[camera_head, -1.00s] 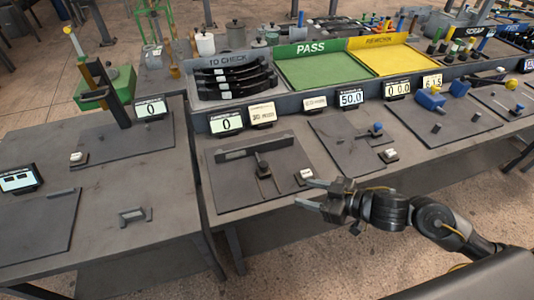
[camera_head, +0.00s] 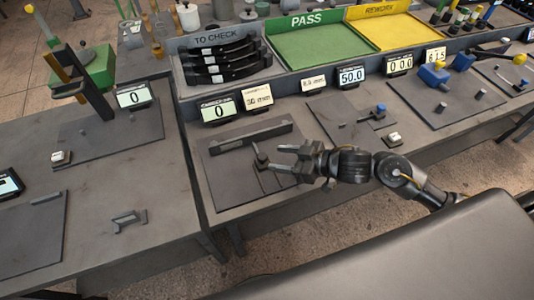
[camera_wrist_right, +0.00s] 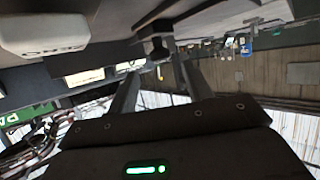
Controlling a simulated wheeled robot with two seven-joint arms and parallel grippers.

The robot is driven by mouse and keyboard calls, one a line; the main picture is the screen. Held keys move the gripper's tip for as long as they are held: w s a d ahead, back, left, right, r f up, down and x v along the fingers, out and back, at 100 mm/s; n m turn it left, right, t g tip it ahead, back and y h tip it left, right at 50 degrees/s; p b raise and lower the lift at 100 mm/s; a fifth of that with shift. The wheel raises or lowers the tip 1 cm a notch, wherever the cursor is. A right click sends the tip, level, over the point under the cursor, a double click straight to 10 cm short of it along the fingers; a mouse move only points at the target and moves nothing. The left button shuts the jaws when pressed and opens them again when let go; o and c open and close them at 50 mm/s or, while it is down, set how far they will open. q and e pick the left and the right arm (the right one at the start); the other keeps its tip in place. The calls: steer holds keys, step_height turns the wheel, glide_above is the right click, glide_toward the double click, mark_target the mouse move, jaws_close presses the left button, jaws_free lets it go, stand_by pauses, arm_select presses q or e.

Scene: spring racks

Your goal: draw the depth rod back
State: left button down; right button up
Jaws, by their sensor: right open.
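A small dark upright part with a knob (camera_head: 260,158), which looks like the depth rod, stands on the dark plate (camera_head: 223,180) in front of a grey bar (camera_head: 237,138). My right gripper (camera_head: 280,158) is just right of it, its open fingers pointing left towards it. In the right wrist view, a dark knob (camera_wrist_right: 158,47) shows beyond the gap between the right gripper's fingers (camera_wrist_right: 160,78). The fingers look apart from it, and nothing is between them. A white button block (camera_wrist_right: 45,32) shows at upper left there. My left gripper is not in view.
Behind the plate are a display reading 0 (camera_head: 218,111) and a label card (camera_head: 257,96). A rack of black parts (camera_head: 228,65), a green PASS tray (camera_head: 318,45) and a yellow REWORK tray (camera_head: 400,35) stand farther back. The left table (camera_head: 140,250) has free room.

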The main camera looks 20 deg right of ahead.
mark_target(264, 157)
steer(key=x, duration=0.4)
steer(key=shift+w+a+f, duration=0.25)
steer(key=shift+a, duration=0.15)
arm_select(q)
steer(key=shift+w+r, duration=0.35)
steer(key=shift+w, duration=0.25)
arm_select(e)
steer(key=shift+c, duration=0.9)
jaws_close()
arm_select(q)
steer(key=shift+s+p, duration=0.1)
steer(key=shift+p, duration=0.2)
